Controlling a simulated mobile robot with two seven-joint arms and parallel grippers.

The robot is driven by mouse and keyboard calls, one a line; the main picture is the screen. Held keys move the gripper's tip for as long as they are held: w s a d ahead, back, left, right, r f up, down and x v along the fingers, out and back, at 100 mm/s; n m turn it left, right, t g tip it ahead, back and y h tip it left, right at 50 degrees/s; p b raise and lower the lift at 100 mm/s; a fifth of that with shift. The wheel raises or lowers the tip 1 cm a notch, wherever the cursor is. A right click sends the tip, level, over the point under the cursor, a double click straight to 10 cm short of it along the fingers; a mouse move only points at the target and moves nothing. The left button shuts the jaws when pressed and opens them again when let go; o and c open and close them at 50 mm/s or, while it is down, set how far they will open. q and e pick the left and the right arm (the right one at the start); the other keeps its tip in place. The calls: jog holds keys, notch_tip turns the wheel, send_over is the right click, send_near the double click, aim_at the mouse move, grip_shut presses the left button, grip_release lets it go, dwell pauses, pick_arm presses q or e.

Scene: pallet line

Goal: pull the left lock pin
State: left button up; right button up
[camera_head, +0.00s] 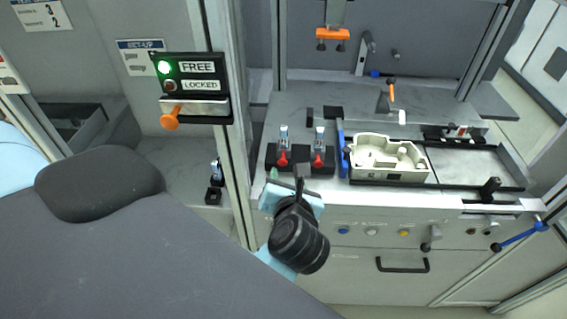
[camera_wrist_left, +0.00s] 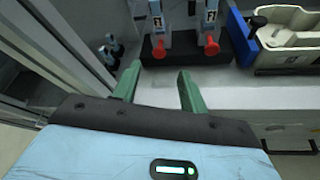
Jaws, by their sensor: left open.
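Two red-knobbed pins stand side by side on black blocks at the front left of the bench. The left red-knobbed pin (camera_head: 282,159) also shows in the left wrist view (camera_wrist_left: 159,49). The right red-knobbed pin (camera_head: 318,159) is just beside it and shows in the left wrist view (camera_wrist_left: 211,46). My left gripper (camera_head: 287,179) is in front of and below the blocks. In the left wrist view its green fingers (camera_wrist_left: 157,88) are apart with nothing between them, and the left knob is beyond the gap. My right gripper is not in view.
A panel (camera_head: 192,88) marked FREE and LOCKED has its green lamp lit and an orange knob (camera_head: 170,122) below. A cream tray-like part (camera_head: 388,175) sits right of the pins, beside a blue piece (camera_head: 342,150). A metal post (camera_head: 228,110) stands left of the bench.

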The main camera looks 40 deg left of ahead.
aim_at(283, 162)
pick_arm(q)
jog(key=x, duration=0.7)
jog(key=shift+w+a, duration=0.15)
jog(key=shift+c, duration=0.4)
grip_shut()
